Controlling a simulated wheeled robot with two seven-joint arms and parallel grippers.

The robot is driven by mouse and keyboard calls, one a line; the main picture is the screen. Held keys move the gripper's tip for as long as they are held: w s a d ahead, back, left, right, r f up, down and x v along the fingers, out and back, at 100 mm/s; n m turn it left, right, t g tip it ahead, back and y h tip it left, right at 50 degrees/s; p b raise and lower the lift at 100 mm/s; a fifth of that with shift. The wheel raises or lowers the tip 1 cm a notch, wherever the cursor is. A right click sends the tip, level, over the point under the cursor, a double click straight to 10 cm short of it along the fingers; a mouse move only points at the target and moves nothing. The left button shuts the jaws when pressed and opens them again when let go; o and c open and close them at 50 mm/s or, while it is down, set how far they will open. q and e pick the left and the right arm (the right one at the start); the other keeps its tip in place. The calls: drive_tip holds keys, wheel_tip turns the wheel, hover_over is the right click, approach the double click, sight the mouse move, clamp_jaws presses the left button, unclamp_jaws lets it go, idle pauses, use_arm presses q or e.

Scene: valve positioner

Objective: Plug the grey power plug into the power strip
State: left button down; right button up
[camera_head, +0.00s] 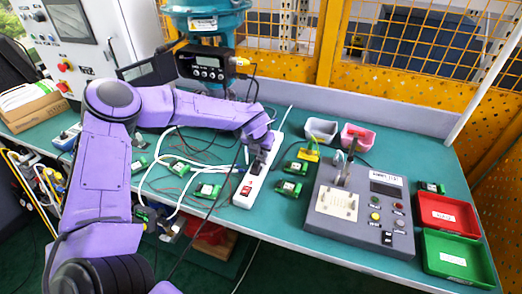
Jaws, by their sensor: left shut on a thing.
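The white power strip (244,200) lies at a slant on the green table, with a red switch at its near end. My left gripper (261,153) points down over the middle of the strip. It is shut on a small dark thing (257,168), which appears to be the grey power plug, mostly hidden by the gripper. The plug is at or just above the strip; I cannot tell whether it is seated in a socket. A dark cable hangs from near the gripper towards the front edge. My right gripper is not in view.
A grey test box (345,228) with buttons stands right of the strip. Red (447,201) and green (480,272) bins are at the right edge. Small green boards and loose white cables lie around the strip. A teal valve unit (205,24) stands behind.

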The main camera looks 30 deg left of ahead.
use_arm(q)
drive_tip(key=shift+f, duration=0.1)
idle(0.6)
drive_tip(key=c, duration=0.5)
unclamp_jaws()
drive_tip(key=shift+p+v, duration=0.65)
drive_tip(key=shift+v, duration=0.2)
drive_tip(key=p+v, duration=0.4)
drive_tip(key=v, duration=0.1)
drive_tip(key=shift+s, duration=0.1)
